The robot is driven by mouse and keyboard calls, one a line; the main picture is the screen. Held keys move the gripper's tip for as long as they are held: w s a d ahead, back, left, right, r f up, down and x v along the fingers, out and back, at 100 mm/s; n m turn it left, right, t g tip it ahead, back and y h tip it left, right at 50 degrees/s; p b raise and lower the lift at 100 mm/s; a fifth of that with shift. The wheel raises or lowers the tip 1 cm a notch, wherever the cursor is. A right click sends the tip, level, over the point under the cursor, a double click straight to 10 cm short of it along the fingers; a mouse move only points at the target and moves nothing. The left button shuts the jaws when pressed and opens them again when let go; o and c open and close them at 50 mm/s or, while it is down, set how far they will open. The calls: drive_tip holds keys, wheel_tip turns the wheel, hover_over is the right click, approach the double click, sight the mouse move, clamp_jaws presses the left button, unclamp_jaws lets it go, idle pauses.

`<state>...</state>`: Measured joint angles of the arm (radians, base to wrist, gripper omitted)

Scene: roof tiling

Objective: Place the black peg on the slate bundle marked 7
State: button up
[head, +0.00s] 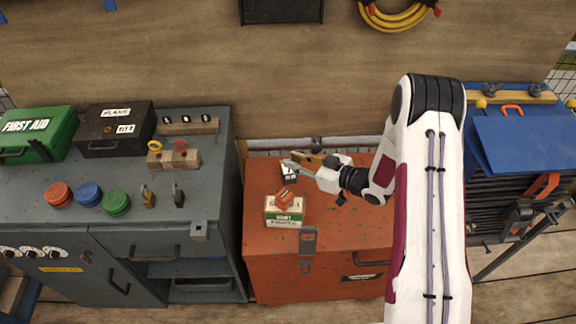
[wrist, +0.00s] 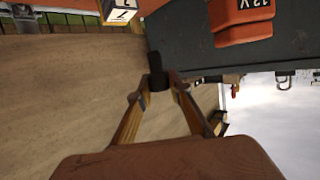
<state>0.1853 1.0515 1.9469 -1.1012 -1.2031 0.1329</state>
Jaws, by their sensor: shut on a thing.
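My gripper (wrist: 164,80) is shut on the black peg (wrist: 157,66), which stands out from between the fingertips in the wrist view. In the head view my gripper (head: 291,164) is over the back left of the red chest. I cannot make out the peg there. A small block with a white face marked 7 (wrist: 119,14) is at the top of the wrist view, apart from the peg and partly cut off by the frame. A small white and black block (head: 289,173) lies just below my gripper in the head view; its mark is too small to read.
The red chest (head: 340,220) also carries a white and green box (head: 284,214) with a small orange block (head: 284,198) on it. An orange block marked 12V (wrist: 243,22) shows in the wrist view. A grey bench (head: 60,210) stands left. The chest's front right top is clear.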

wheel_tip(320, 180, up, 2)
hover_over(288, 171)
drive_tip(key=a, duration=0.1)
drive_tip(key=shift+w+d+r+m+t+h, duration=0.15)
drive_tip(key=shift+w+d+m+t+h, duration=0.15)
drive_tip(key=shift+w, duration=0.3)
drive_tip(key=shift+w+d+r+m+t+h, duration=0.1)
drive_tip(key=shift+w+d+m+t+h, duration=0.15)
drive_tip(key=shift+w, duration=0.35)
drive_tip(key=shift+f, duration=0.15)
drive_tip(key=shift+f, duration=3)
drive_tip(key=shift+f, duration=0.1)
drive_tip(key=shift+f, duration=1.8)
drive_tip(key=shift+f, duration=0.1)
